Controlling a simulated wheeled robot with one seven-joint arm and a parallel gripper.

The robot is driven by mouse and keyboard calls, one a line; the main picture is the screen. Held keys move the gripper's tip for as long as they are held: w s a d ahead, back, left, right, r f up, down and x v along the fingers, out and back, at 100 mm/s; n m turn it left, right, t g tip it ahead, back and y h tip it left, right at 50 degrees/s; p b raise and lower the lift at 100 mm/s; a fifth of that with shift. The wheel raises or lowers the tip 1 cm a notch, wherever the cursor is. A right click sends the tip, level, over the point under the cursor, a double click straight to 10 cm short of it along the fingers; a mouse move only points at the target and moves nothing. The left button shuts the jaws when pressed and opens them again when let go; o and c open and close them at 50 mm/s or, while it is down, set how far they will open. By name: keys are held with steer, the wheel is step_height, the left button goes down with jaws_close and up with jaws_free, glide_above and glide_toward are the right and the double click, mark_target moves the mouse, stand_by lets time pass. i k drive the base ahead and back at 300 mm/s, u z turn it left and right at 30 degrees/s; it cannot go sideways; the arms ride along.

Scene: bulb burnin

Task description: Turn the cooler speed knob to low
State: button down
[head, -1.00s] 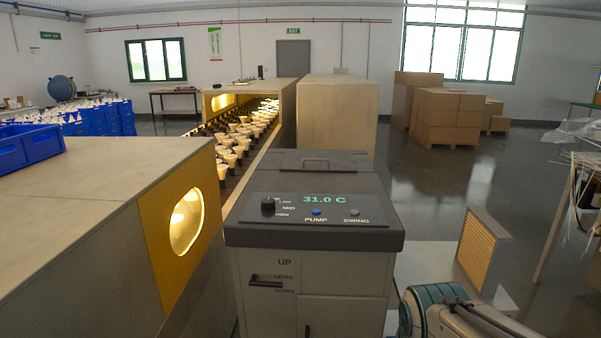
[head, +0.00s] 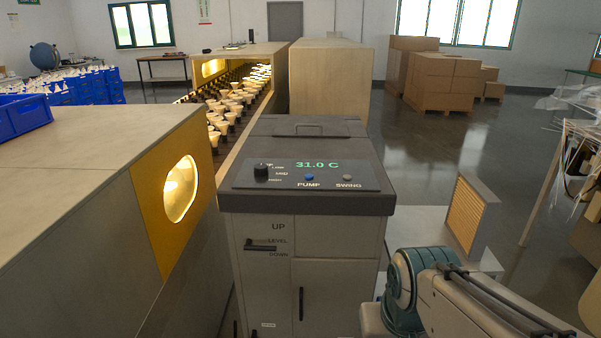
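The cooler (head: 340,255) is a grey cabinet straight ahead, with a dark sloped control panel (head: 325,180) on top. The speed knob (head: 261,171) is a small black knob at the panel's left, beside the labels LOW, MID and HIGH. Its exact setting is too small to tell. To its right are a blue PUMP button (head: 309,177), a grey SWING button (head: 348,177) and a green display (head: 317,164) reading 31.0 C. My arm shows at the lower right, apart from the cooler. My gripper is out of view.
A bench with a yellow end panel (head: 150,205) stands close on the left. A lit tunnel (head: 275,62) with rows of bulbs lies behind. A louvred panel (head: 465,225) stands right of the cooler. Cardboard boxes (head: 440,80) stand back right, with open floor before them.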

mark_target(260, 170)
steer(key=u, duration=0.05)
steer(key=k, duration=0.65)
steer(key=u, duration=0.45)
steer(key=i, duration=1.7)
steer(key=z, duration=0.55)
